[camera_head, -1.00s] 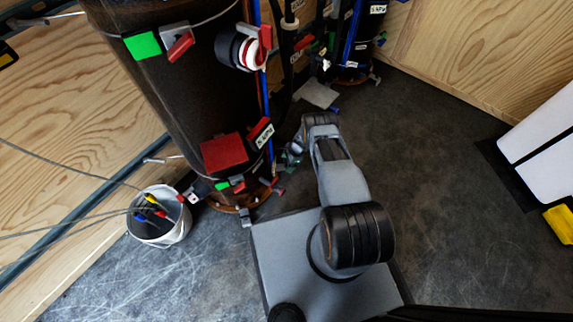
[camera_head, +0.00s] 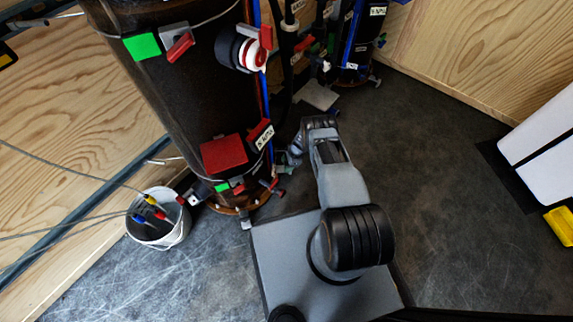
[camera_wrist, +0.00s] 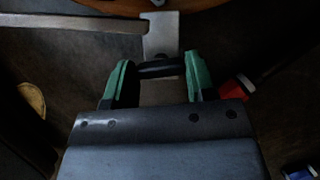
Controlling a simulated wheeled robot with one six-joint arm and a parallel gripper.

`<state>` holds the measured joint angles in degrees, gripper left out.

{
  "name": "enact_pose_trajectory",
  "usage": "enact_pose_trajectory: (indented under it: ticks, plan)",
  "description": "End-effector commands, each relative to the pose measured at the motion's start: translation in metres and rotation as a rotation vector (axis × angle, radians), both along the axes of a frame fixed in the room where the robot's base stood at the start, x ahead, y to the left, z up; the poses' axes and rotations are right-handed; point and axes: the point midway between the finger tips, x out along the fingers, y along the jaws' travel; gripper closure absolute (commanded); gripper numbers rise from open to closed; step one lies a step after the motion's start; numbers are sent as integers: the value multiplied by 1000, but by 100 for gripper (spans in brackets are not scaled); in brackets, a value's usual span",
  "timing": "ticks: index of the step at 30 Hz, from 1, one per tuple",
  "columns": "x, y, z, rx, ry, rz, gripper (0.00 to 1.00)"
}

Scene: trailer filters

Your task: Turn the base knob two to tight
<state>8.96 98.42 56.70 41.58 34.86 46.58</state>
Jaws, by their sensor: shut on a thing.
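In the wrist view, the two green fingers of my gripper (camera_wrist: 158,80) stand either side of a short dark knob (camera_wrist: 160,68) and are shut on it. The knob lies crosswise in front of a grey metal plate (camera_wrist: 160,30). I cannot read a label or tell how tight the knob is. In the head view, my gripper (camera_head: 294,156) is low beside the base of the large dark filter tank (camera_head: 190,105). My arm hides part of this spot, and the knob cannot be made out there.
A red valve part (camera_wrist: 238,88) lies just right of the fingers in the wrist view. Several small red handles (camera_head: 270,185) sit around the tank base. A white bucket (camera_head: 172,232) with cables stands to the left. The floor (camera_head: 440,190) to the right is open.

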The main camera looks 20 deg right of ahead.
Motion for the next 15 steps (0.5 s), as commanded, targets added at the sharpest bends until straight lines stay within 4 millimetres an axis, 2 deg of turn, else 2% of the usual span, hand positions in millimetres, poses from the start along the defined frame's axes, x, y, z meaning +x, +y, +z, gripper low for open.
enact_pose_trajectory:
  ticks: [7,15]
  plan:
    - [-4,1,-1,4,7,-128,73]
    - [-4,0,-1,4,10,-137,73]
